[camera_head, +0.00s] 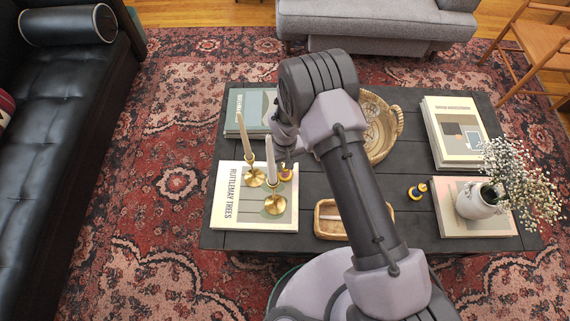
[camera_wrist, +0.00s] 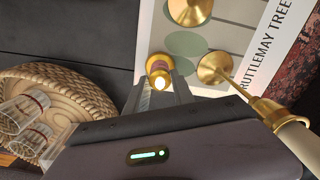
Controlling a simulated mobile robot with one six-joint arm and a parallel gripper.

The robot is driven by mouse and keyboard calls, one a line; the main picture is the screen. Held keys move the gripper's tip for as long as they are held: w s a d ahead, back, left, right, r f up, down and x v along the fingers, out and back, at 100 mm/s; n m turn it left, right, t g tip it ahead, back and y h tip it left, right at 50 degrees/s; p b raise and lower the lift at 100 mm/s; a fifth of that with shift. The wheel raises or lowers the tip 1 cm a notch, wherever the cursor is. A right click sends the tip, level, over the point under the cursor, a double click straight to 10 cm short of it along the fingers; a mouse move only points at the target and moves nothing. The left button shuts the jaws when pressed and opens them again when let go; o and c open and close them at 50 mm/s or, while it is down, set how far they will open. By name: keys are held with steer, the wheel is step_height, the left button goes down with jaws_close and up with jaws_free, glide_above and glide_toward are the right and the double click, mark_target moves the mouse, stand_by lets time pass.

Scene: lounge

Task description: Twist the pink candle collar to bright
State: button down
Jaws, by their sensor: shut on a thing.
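The small gold candle with a pink collar (camera_wrist: 158,66) stands between my fingertips in the wrist view, its round end glowing. In the head view the candle (camera_head: 286,175) shows beside the brass candlesticks, partly hidden by my gripper. My gripper (camera_wrist: 160,92) is shut on the pink collar, one finger on each side. In the head view my gripper (camera_head: 286,158) points down at the candle and is mostly covered by my wrist. I cannot read the collar's setting.
Two brass candlesticks (camera_head: 274,205) with tall candles stand close by on a book (camera_head: 228,210). A woven tray (camera_head: 396,116) with glasses, a wooden tray (camera_head: 325,235), a dark-collared gold candle (camera_head: 417,191) and a flower vase (camera_head: 476,203) share the dark table (camera_head: 415,240).

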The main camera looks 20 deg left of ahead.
steer(key=shift+m, duration=0.9)
steer(key=c, duration=1.1)
jaws_free()
steer(key=shift+o, duration=0.2)
steer(key=shift+r, duration=0.1)
step_height(320, 180, up, 17)
steer(key=p, duration=0.6)
steer(key=shift+r, duration=0.1)
